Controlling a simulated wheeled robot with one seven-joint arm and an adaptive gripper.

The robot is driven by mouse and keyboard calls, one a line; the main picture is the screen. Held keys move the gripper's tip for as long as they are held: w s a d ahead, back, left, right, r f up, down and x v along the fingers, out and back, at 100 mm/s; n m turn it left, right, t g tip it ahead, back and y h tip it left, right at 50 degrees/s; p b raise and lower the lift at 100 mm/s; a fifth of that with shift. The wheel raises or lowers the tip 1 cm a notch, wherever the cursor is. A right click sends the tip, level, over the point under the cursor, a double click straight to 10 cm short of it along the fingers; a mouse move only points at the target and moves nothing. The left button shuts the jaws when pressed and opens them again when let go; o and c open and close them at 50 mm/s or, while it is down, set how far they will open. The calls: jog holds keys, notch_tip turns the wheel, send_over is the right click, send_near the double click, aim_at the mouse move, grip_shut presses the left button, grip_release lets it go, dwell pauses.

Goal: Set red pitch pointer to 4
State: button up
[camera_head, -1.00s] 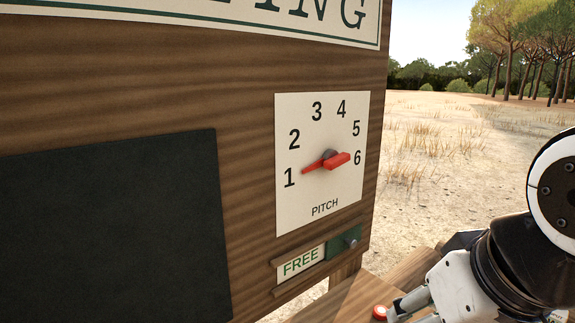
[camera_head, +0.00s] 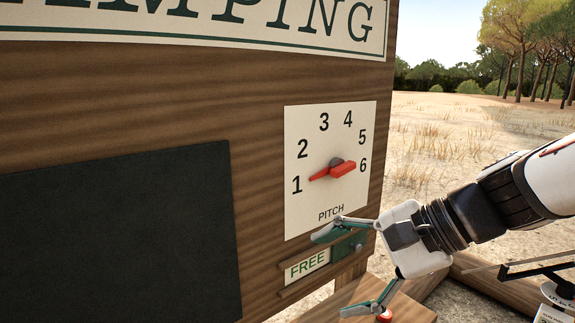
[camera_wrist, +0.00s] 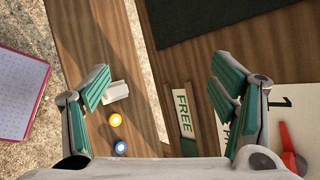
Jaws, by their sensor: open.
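The red pitch pointer (camera_head: 332,171) sits on the white PITCH dial plate (camera_head: 300,222), numbered 1 to 6, on the wooden board. Its thin tapered end points at 1; its broad end lies toward 6. In the wrist view, part of the pointer (camera_wrist: 288,140) shows at the right edge beside the 1. My gripper (camera_head: 340,272) is open and empty, below the dial in the head view, with its upper finger in front of the area around the FREE slider. It also shows open in the wrist view (camera_wrist: 162,85), over the board and ledge.
The FREE sign (camera_head: 307,263) with a green slider (camera_head: 348,246) is just under the dial. A dark panel (camera_head: 120,240) fills the board's left. A wooden ledge below holds yellow (camera_wrist: 115,120) and blue (camera_wrist: 120,147) discs. Open ground lies right.

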jog(key=w+d+r+m+t+y, duration=0.2)
jog(key=w+d+r+m+t, duration=0.1)
jog(key=w+m, duration=0.3)
jog(key=m+t+h+p, duration=0.1)
jog(key=m+t+p, duration=0.1)
jog(key=m+t, duration=0.65)
send_near(347, 170)
jog(key=shift+m+g, duration=0.25)
jog(key=shift+g, duration=0.2)
jog(key=x, duration=0.5)
jog(key=p+x, duration=0.1)
jog(key=x, duration=0.5)
jog(key=shift+w+d+r, duration=0.15)
jog(key=shift+d+r, duration=0.05)
jog(key=shift+c, duration=0.5)
